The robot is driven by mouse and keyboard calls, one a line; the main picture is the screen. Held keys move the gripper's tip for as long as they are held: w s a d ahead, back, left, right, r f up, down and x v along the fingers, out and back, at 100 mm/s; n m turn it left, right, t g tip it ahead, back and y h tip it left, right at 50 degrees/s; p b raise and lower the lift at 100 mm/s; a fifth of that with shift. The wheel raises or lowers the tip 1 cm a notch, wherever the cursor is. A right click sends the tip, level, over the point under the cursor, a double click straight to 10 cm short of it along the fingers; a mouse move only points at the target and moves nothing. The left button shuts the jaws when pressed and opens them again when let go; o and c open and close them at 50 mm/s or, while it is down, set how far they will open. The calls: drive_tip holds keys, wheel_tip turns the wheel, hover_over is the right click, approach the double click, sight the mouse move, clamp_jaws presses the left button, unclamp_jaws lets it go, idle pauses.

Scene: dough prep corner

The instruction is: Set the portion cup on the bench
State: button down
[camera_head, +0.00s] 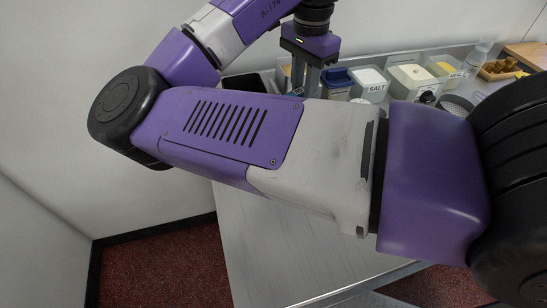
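My gripper (305,84) points down at the back of the bench, left of the row of containers. Its two grey fingers show below a purple body, and the fingertips are partly hidden behind my own arm. I cannot tell whether they are apart or closed on something. The bench (285,255) is a pale grey surface that runs from the back wall toward the front. I cannot pick out the portion cup; my arm covers much of the middle of the bench.
A blue container (337,80), a white bin marked SALT (370,82), a larger pale bin (411,80) and a bin marked MEAL (444,68) line the back. A dark tray (245,83) lies left of my gripper. The front-left bench is bare.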

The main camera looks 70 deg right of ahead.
wheel_tip(320, 180, down, 20)
drive_tip(key=shift+r+b, duration=0.25)
drive_tip(key=shift+b, duration=0.25)
drive_tip(key=shift+f, duration=0.1)
drive_tip(key=c, duration=1.2)
unclamp_jaws()
drive_tip(key=shift+c, duration=0.2)
drive_tip(key=shift+o, duration=0.2)
wheel_tip(320, 180, up, 12)
drive_tip(key=shift+p, duration=0.3)
drive_tip(key=shift+s+d, duration=0.1)
